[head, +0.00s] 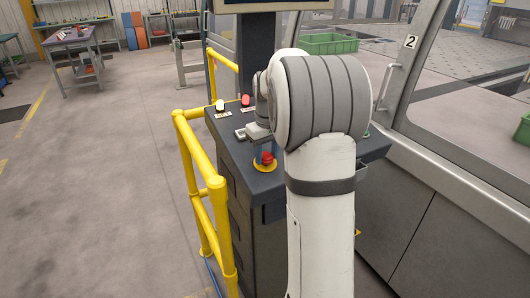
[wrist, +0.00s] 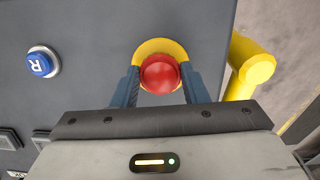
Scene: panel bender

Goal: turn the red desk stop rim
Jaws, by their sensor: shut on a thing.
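The red desk stop (head: 267,157) is a red mushroom knob on a yellow collar, on the dark desk top of the control stand. In the wrist view the red knob (wrist: 160,74) sits in front of its yellow ring (wrist: 160,45). My gripper (wrist: 158,84) has its two blue-grey fingers on either side of the knob, shut on its rim. In the head view my gripper (head: 266,150) points down at the stop, and my arm hides the right part of the desk.
A blue button (wrist: 39,63) marked R is on the desk. A white button (head: 220,105) and another red button (head: 245,100) stand at the desk's back. A yellow guard rail (head: 198,165) runs close along the left side. A glazed machine door (head: 420,70) is to the right.

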